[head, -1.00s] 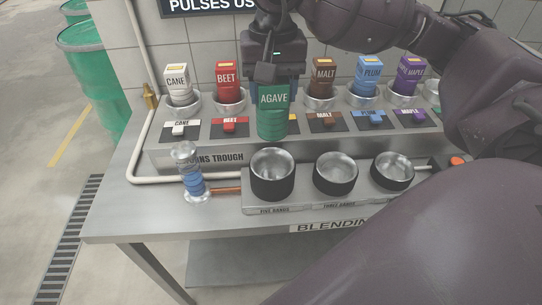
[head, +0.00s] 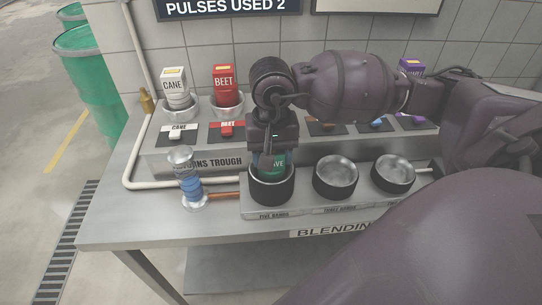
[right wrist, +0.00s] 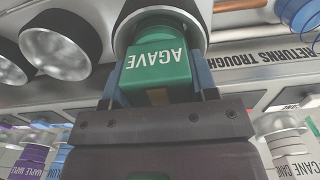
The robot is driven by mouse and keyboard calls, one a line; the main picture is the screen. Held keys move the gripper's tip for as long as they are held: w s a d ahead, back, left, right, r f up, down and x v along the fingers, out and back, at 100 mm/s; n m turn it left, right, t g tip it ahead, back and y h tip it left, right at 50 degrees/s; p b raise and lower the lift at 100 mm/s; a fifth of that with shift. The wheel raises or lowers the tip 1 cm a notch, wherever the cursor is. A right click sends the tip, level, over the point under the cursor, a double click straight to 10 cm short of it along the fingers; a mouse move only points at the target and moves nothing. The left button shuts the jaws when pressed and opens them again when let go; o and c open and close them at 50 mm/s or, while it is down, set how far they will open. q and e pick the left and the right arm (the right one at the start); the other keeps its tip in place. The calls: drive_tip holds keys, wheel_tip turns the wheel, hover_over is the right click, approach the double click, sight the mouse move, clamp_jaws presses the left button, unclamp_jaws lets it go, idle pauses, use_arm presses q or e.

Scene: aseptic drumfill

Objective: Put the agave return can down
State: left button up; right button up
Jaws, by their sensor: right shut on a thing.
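The green agave can (head: 272,166) is in my right gripper (head: 271,158), which is shut on it. In the head view the can's lower part is inside the left cup (head: 271,190) of the front row, above the "FIVE HANDS"-like label. In the right wrist view the can (right wrist: 158,62) shows its AGAVE label between the two fingers, and its far end is within the cup's rim (right wrist: 203,14). Whether it touches the cup's bottom is hidden. My left gripper is not in view.
Two empty cups, the middle one (head: 335,177) and the right one (head: 392,174), stand beside it. A blue-banded clear cylinder (head: 188,178) stands at left.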

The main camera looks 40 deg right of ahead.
drive_tip(key=shift+f, duration=0.35)
drive_tip(key=shift+f, duration=0.2)
drive_tip(key=o, duration=1.2)
drive_tip(key=shift+r, duration=0.1)
wheel_tip(320, 180, up, 12)
drive_tip(key=shift+r, duration=0.1)
drive_tip(key=shift+p, duration=0.3)
